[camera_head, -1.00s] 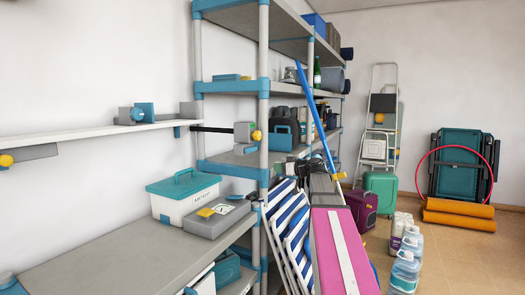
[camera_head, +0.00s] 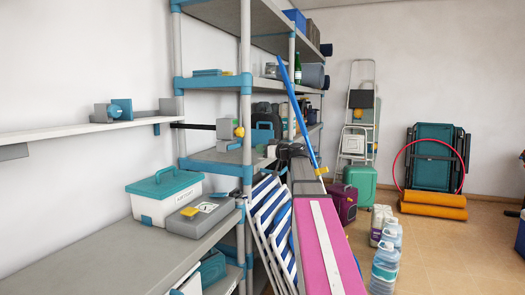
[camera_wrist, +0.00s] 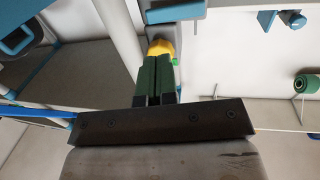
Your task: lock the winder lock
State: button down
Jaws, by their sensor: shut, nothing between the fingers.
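A yellow knob (camera_wrist: 160,48) sits on a grey block beside a teal bar in the wrist view. A similar yellow knob (camera_head: 239,131) on a small grey box (camera_head: 227,130) shows in the head view, beside the rack's front post at the end of a black bar. I cannot tell for certain which part is the winder lock. My gripper (camera_wrist: 158,62) is shut and empty. Its dark green fingers lie side by side, with their tips close to the yellow knob; contact is unclear. The gripper is not identifiable in the head view.
A grey and teal rack (camera_head: 246,75) stands beside a wall shelf (camera_head: 70,132). A lidded white box (camera_head: 160,205) and grey case (camera_head: 198,217) sit on the workbench (camera_head: 95,262). Folded chairs (camera_head: 272,225) and a pink board (camera_head: 310,250) lean in front.

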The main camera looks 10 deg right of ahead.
aim_at(238, 146)
jog(key=x, duration=1)
jog(key=shift+w+a, duration=0.1)
jog(key=shift+w, duration=0.1)
